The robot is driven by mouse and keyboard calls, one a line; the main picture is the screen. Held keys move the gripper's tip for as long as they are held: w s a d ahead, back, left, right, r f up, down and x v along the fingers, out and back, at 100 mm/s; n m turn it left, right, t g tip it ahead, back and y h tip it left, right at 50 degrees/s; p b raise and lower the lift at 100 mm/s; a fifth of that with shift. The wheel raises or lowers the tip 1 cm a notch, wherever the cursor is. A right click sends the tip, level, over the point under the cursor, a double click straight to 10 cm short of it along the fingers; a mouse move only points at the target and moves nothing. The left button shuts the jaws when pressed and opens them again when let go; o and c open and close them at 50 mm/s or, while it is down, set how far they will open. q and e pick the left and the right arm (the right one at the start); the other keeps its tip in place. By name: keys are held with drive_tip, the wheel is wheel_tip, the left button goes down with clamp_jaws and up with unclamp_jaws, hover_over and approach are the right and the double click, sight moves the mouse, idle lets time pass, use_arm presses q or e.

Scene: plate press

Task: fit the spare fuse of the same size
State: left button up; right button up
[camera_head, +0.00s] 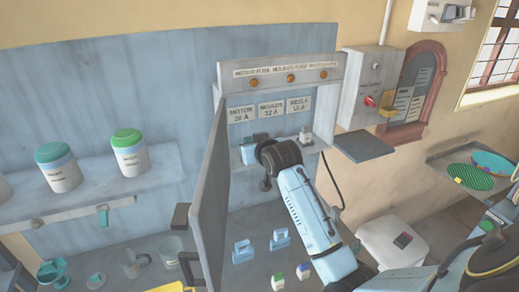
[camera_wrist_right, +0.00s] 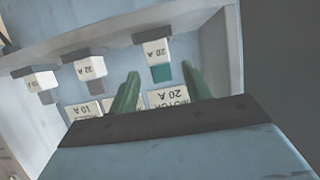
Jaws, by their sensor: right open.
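The open fuse box (camera_head: 223,78) has several label plates, one reading MOTOR 20 A (camera_head: 242,113). A pale blue fuse (camera_head: 249,154) sits at its left and a whitish fuse (camera_head: 306,135) at its right; my right gripper hides the middle. The right wrist view shows, upside down, a 20 A fuse with a teal end (camera_wrist_right: 157,58), a 32 A fuse (camera_wrist_right: 90,68) and a third fuse (camera_wrist_right: 40,82). My right gripper (camera_wrist_right: 161,86) is open and empty, fingers apart near the MOTOR label. Loose blue fuses (camera_head: 243,250) and smaller green (camera_head: 278,281) and purple-marked (camera_head: 304,270) fuses lie on the bench below.
The box door (camera_head: 208,200) stands open on the left. A switch box (camera_head: 372,88) with a red knob and a small shelf (camera_head: 363,147) are to the right. Green-lidded (camera_head: 130,153) and teal-lidded (camera_head: 57,167) jars stand on the left shelf. Cups and a jug (camera_head: 133,262) are on the bench.

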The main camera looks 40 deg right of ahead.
drive_tip(key=shift+v, duration=2.95)
